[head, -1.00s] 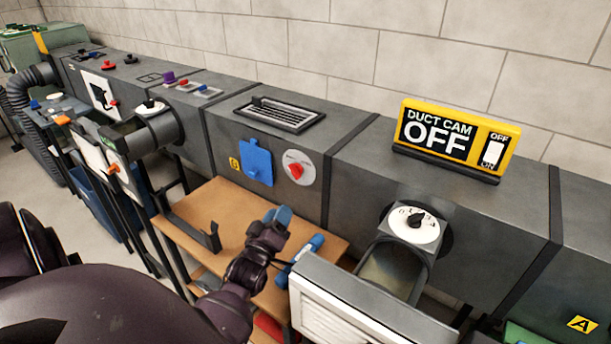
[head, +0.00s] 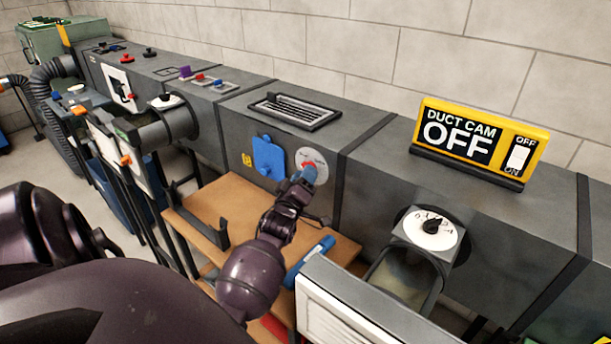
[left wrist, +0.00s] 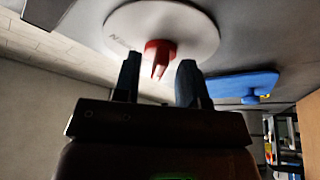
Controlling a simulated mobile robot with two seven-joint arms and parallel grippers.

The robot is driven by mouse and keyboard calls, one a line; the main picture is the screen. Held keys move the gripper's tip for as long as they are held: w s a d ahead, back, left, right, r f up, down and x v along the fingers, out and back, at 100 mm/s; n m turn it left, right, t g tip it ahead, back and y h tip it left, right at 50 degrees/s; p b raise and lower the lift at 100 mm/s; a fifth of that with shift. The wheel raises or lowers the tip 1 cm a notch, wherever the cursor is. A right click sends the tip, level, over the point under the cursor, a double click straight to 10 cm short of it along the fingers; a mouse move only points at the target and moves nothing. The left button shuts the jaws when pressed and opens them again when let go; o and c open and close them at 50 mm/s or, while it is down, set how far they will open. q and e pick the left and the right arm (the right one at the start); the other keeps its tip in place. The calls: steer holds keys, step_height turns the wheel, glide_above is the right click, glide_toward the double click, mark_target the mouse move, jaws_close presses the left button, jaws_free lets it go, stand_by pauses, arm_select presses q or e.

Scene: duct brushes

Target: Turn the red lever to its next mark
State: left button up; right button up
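The red lever (left wrist: 159,54) sits at the middle of a round white dial (left wrist: 190,22) on the side of the grey duct. In the head view the dial (head: 316,157) is partly covered by my left gripper (head: 303,174), and only a bit of red shows there. In the left wrist view my left gripper (left wrist: 160,72) is open, one finger on each side of the lever's tip. Gaps show between the lever and both fingers, so it is not gripped. The dial's marks are mostly hidden or too small to read. My right gripper is not in view.
A blue plate (head: 268,158) is on the duct left of the dial. Below is a wooden bench (head: 225,202) with a dark bracket (head: 212,233) and a blue cylinder (head: 312,259). A white-faced filter box (head: 335,315) and a duct branch with a black-knobbed dial (head: 431,229) stand to the right.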

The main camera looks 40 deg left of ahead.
arm_select(q)
steer(key=shift+w+a+r, duration=0.1)
steer(key=shift+w, duration=0.1)
steer(key=c, duration=0.6)
jaws_close()
steer(key=shift+r, duration=0.1)
